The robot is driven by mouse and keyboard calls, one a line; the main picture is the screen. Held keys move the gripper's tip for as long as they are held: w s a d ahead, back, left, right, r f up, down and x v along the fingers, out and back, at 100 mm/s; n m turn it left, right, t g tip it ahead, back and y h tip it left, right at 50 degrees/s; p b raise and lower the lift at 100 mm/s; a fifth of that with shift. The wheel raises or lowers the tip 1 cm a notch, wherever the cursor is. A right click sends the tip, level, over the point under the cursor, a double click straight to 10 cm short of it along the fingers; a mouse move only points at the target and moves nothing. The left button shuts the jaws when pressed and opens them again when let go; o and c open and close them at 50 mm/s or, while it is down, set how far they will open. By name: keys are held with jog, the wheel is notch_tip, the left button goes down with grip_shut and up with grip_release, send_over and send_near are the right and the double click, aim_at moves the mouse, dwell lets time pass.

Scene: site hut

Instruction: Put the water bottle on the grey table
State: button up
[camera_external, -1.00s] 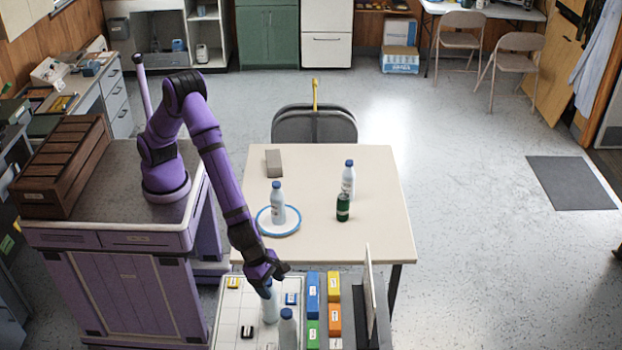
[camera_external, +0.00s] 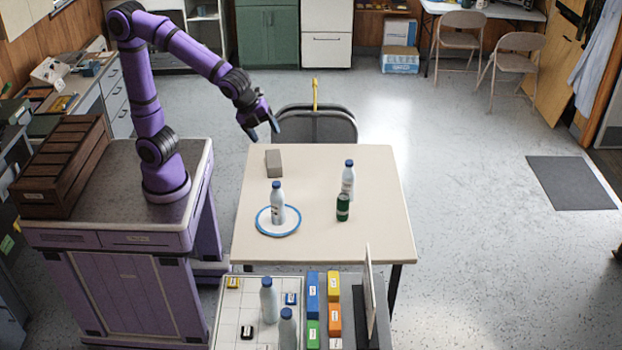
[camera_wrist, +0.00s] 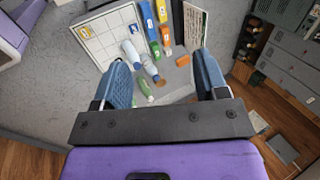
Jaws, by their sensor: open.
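My gripper (camera_external: 260,130) is open and empty, raised near the far left corner of the pale table (camera_external: 385,230). Its open fingers (camera_wrist: 168,82) also show in the wrist view. White water bottles with blue caps stand in several places. One (camera_external: 278,205) is on a blue-rimmed plate (camera_external: 264,224) on the pale table. Another (camera_external: 348,176) stands behind a green can (camera_external: 343,208). Two more, one (camera_external: 268,300) and a nearer one (camera_external: 288,330), stand at the front by a white gridded board (camera_external: 232,312). I cannot tell which surface is the grey table.
A grey-brown block (camera_external: 274,163) lies on the pale table's far left. Colored boxes (camera_external: 334,287) and an upright panel (camera_external: 370,285) are right of the board. A dark chair (camera_external: 315,125) stands behind the pale table. The pale table's right part is clear.

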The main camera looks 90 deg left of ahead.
jog(key=s+a+n, duration=0.7)
jog(key=s+n, duration=0.2)
jog(key=s, duration=0.1)
jog(key=s+a+r+n, duration=0.1)
jog(key=s+a+n, duration=0.7)
jog(key=s, duration=0.3)
jog(key=shift+r+n, duration=0.2)
jog(key=shift+n, duration=0.3)
